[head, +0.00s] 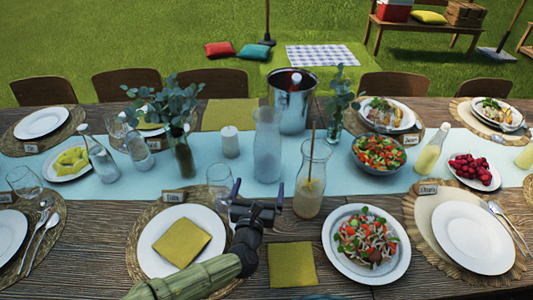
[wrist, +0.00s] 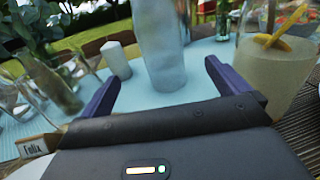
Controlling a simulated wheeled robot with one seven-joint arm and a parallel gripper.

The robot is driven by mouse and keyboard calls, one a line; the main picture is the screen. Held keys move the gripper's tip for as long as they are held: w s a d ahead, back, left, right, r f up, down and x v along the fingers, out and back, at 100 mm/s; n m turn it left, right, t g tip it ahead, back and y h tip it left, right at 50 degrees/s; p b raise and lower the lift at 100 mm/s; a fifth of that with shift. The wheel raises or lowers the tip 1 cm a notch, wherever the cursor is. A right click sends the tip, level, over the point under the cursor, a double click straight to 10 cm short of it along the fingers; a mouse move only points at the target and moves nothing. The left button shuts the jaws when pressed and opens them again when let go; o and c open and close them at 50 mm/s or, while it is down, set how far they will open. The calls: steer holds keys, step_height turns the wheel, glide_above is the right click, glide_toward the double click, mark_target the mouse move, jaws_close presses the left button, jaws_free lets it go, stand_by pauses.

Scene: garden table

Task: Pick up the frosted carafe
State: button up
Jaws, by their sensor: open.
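The frosted carafe (head: 267,145) is tall, pale and translucent. It stands upright on the light blue runner (head: 90,200) near the middle of the table. My gripper (head: 258,190) is open and empty in front of it, on the near side. In the wrist view the carafe (wrist: 160,45) rises beyond the gap between my two purple fingers (wrist: 158,88), apart from them. Its top is cut off in that view.
A wine glass (head: 221,185) is close left. A metal bucket (head: 292,100) stands behind the carafe, a white candle (head: 230,142) and a leafy vase (head: 183,155) to its left.

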mark_target(266, 162)
steer(key=w, duration=0.3)
steer(key=w+d, duration=0.1)
steer(key=w, duration=0.2)
steer(key=w+d, duration=0.1)
steer(key=w, duration=0.2)
steer(key=shift+w, duration=0.3)
steer(key=shift+w+d+f, duration=0.1)
steer(key=shift+w+d, duration=0.05)
steer(key=shift+w, duration=0.7)
steer(key=shift+w+d+r, duration=0.1)
steer(key=shift+w+d, duration=0.1)
steer(key=shift+w, duration=0.7)
steer(key=shift+w+d+f, duration=0.1)
steer(key=shift+w+d, duration=0.05)
steer(key=shift+w, duration=0.7)
steer(key=c, duration=1.6)
steer(key=shift+r, duration=0.3)
steer(key=shift+r+p, duration=0.75)
steer(key=shift+r, duration=4.05)
